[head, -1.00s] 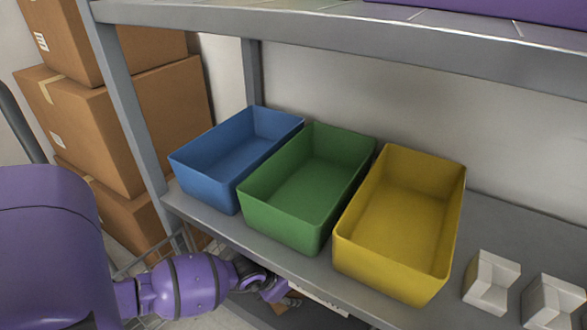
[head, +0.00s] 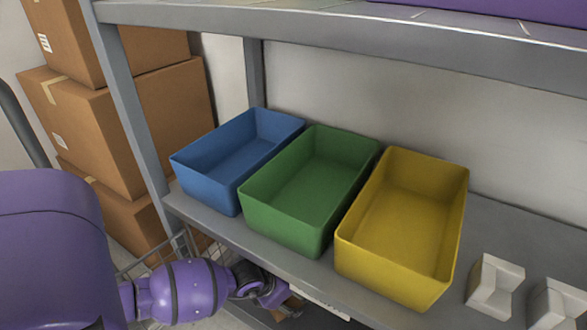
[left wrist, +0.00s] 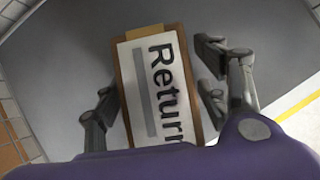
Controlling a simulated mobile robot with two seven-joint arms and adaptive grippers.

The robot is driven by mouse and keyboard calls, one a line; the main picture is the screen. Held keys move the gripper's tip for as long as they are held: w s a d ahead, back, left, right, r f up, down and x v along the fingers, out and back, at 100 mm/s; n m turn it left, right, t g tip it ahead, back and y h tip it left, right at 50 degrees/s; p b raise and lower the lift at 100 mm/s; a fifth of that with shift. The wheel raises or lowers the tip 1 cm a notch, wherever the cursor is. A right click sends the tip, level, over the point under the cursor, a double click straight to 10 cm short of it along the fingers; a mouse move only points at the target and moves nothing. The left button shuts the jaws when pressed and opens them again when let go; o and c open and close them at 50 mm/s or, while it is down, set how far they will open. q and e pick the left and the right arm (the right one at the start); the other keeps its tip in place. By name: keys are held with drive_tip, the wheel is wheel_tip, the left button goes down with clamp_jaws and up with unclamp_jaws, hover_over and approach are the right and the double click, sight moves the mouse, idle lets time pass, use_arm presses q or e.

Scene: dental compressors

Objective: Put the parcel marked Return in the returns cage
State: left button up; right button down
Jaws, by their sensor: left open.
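The parcel marked Return (left wrist: 160,88) is a small brown box with a white label and a grey bar, seen from above in the left wrist view. It lies on a dark grey surface. My left gripper (left wrist: 158,92) is open, with its fingers on either side of the parcel; I cannot tell whether they touch it. In the head view my left gripper (head: 272,293) is low, by the shelf's front edge and partly hidden. A wire mesh structure (head: 180,243) shows behind my arm; I cannot tell whether it is the returns cage. My right gripper is out of view.
Blue (head: 208,186), green (head: 283,228) and yellow (head: 390,280) bins stand on the grey shelf, all empty. White blocks (head: 494,287) sit at its right. Stacked cartons (head: 90,125) stand left of the shelf post (head: 130,120). Another shelf board (head: 330,32) runs above.

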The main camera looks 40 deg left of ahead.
use_arm(q)
drive_tip(key=p+v, duration=0.3)
drive_tip(key=v, duration=0.3)
drive_tip(key=shift+w, duration=0.1)
drive_tip(key=shift+r, duration=0.35)
drive_tip(key=shift+s, duration=0.3)
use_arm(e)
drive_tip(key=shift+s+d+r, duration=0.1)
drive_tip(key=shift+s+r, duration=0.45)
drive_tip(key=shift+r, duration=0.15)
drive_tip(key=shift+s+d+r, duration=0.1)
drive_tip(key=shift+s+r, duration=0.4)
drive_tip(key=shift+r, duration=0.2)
